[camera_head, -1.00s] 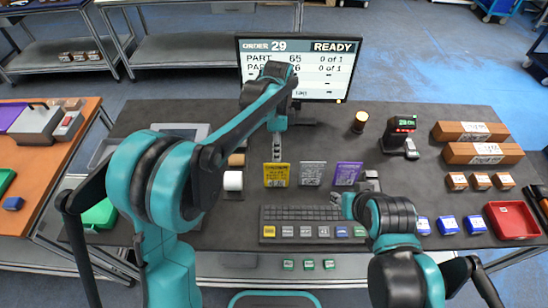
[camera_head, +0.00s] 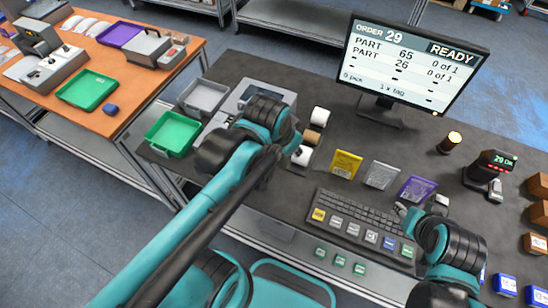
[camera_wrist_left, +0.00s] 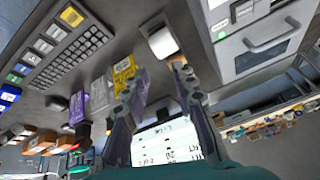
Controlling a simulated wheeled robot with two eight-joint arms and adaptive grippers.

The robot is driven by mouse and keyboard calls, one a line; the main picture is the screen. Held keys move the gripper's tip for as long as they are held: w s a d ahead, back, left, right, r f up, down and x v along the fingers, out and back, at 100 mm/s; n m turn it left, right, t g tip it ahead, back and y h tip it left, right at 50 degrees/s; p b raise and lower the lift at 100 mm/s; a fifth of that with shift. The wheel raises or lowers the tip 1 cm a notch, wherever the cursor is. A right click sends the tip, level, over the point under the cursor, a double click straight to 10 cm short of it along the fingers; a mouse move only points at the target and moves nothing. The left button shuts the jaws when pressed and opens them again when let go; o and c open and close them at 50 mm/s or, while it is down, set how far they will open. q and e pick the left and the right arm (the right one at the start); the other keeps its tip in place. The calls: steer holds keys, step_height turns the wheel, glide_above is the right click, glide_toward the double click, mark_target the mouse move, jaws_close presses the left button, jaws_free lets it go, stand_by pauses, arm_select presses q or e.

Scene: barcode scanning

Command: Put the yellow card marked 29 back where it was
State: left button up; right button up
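The yellow card (camera_head: 345,163) stands on the dark desk at the left end of a row, beside a grey card (camera_head: 380,174) and a purple card (camera_head: 416,190). Its number is too small to read. The yellow card also shows in the left wrist view (camera_wrist_left: 123,72), partly behind one finger.
A keyboard (camera_head: 360,222) lies in front of the cards. A white roll (camera_head: 300,155) is left of them. The monitor (camera_head: 415,60) stands behind and reads order 29, READY. A scanner on a stand (camera_head: 490,170) is at right. A green tray (camera_head: 172,132) sits at the desk's left.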

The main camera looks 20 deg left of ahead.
arm_select(q)
steer(key=s+a+n, duration=0.1)
steer(key=s+a+f+n+t, duration=0.1)
steer(key=s+f+n+t, duration=0.1)
steer(key=s+n, duration=0.1)
steer(key=shift+a+f, duration=0.15)
steer(key=shift+a, duration=0.25)
